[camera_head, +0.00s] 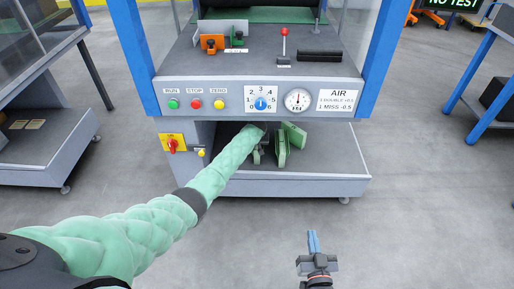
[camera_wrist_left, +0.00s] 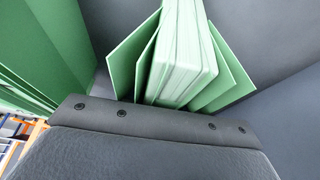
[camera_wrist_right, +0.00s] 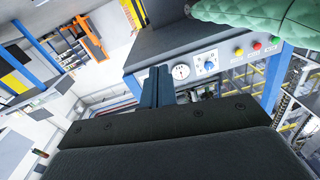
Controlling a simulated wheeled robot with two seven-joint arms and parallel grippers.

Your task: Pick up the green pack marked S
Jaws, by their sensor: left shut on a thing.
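My left gripper (camera_head: 262,150) reaches into the lower shelf of the machine, among several green packs. In the left wrist view it is shut on a green pack (camera_wrist_left: 182,55) with pale page edges, flanked by thin light green plates. Another green pack (camera_head: 281,152) stands upright just right of the gripper in the head view, and one more (camera_head: 294,135) leans behind it. No letter S can be read on any pack. My right gripper (camera_head: 313,242) has blue fingers held together, empty, over the floor in front of the machine; they also show in the right wrist view (camera_wrist_right: 158,88).
The lower shelf (camera_head: 325,170) has bare room to the right of the packs. Above it runs a panel (camera_head: 215,104) with buttons, a dial and a gauge. Blue posts (camera_head: 378,60) flank the opening. A dark green surface (camera_wrist_left: 40,45) stands close left in the left wrist view.

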